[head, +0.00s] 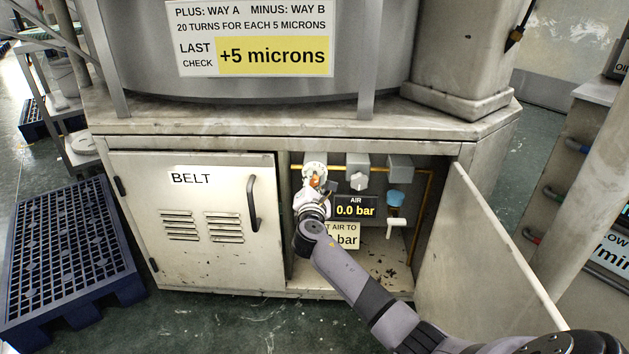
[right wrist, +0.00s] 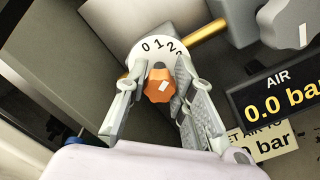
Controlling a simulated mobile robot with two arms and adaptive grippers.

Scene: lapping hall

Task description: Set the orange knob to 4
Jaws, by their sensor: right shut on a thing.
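The orange knob (right wrist: 158,90) sits on a round white dial (right wrist: 148,50) inside the open cabinet. My right gripper (right wrist: 159,80) is shut on the knob, one finger on each side. In the head view the knob (head: 315,181) shows only as a small orange patch at the gripper (head: 314,187). My left gripper is not in view.
An AIR display (head: 355,207) reads 0.0 bar, with a partly covered label (head: 349,237) below. Grey valve bodies (head: 356,170), a blue knob (head: 395,198) and a white handle (head: 396,223) are to the right. The open door (head: 492,240) stands right; the BELT door (head: 195,220) is closed.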

